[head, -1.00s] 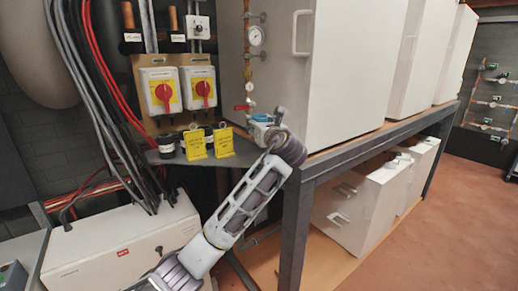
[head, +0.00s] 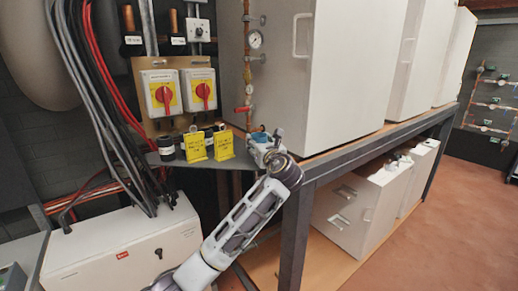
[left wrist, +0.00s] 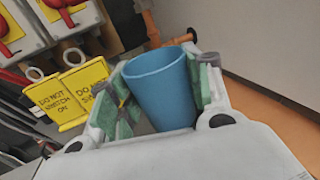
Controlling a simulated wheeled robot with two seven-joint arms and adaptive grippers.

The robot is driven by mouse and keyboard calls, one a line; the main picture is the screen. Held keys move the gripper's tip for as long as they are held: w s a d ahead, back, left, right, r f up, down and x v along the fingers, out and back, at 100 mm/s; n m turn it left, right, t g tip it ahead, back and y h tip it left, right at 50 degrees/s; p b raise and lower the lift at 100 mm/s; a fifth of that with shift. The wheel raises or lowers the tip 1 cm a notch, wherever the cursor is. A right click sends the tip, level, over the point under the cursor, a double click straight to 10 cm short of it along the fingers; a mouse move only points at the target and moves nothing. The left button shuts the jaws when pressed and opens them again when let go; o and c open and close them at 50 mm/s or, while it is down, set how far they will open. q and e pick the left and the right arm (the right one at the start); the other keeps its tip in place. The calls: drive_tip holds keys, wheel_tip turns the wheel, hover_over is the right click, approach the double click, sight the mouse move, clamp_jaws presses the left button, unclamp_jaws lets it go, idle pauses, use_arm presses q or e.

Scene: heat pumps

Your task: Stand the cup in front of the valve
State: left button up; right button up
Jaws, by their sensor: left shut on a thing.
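The blue cup (left wrist: 160,88) sits between the green-padded fingers of my left gripper (left wrist: 160,95) in the left wrist view. The fingers are shut on its sides, and its open rim faces up, slightly tilted in the picture. In the head view my left gripper (head: 260,141) is at the right end of the grey shelf; a little blue of the cup shows there, mostly hidden. The valve with a red handle (head: 243,109) is on the copper pipe, just above and behind the gripper. I cannot tell whether the cup touches the shelf. My right gripper is not in view.
Red-and-yellow switches (head: 163,93) hang above. A big white cabinet (head: 340,80) is close on the right, on a metal frame.

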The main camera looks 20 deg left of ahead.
use_arm(q)
drive_tip(key=shift+f, duration=0.95)
drive_tip(key=shift+f, duration=0.1)
drive_tip(key=o, duration=1)
drive_tip(key=shift+o, duration=0.2)
drive_tip(key=b+v, duration=0.1)
drive_tip(key=v, duration=1.1)
